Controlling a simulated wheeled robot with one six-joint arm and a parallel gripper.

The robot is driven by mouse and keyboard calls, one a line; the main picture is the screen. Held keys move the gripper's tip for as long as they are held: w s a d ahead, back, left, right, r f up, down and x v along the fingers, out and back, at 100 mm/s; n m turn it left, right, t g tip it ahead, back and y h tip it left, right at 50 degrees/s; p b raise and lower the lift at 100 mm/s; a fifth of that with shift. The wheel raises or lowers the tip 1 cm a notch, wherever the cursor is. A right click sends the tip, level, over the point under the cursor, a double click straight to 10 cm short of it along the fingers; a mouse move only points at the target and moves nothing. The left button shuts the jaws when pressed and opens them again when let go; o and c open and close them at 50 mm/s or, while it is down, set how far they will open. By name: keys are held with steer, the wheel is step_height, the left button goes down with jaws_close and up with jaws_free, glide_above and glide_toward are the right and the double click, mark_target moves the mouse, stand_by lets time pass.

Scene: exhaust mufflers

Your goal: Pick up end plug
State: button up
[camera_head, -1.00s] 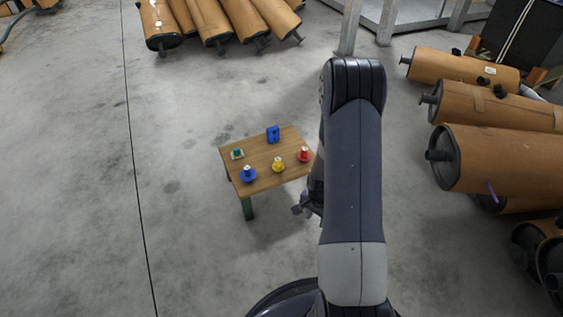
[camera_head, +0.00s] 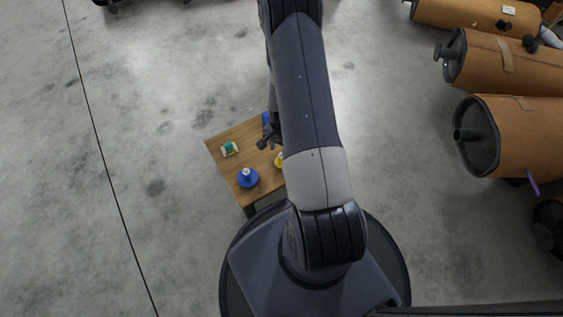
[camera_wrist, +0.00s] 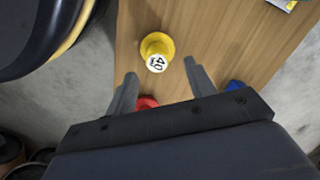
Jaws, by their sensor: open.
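The table carries several coloured plugs; which one is the end plug I cannot tell. A yellow plug (camera_wrist: 157,48) with a "40" label on its pale top lies just beyond and between my fingertips in the wrist view. In the head view the yellow plug (camera_head: 279,161) is partly hidden by my arm. A red plug (camera_wrist: 147,102) shows in part behind my gripper's base. A blue plug (camera_head: 247,178) stands near the table's front left. My gripper (camera_wrist: 160,72) is open and empty above the table; it shows small in the head view (camera_head: 268,141).
The small wooden table (camera_head: 226,170) also holds a green piece on a pale base (camera_head: 230,149) and a partly hidden blue block (camera_head: 266,119). Brown mufflers (camera_head: 522,135) lie at the right. The floor left of the table is clear.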

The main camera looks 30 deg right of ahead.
mark_target(282, 155)
steer(key=shift+w+f, duration=0.1)
steer(key=shift+f, duration=0.15)
steer(key=f, duration=0.1)
steer(key=f+b, duration=0.1)
steer(key=f, duration=0.1)
steer(key=f+b, duration=0.1)
steer(key=shift+s+f, duration=0.3)
steer(key=shift+f, duration=0.1)
steer(key=shift+r, duration=0.1)
steer(key=c, duration=1.1)
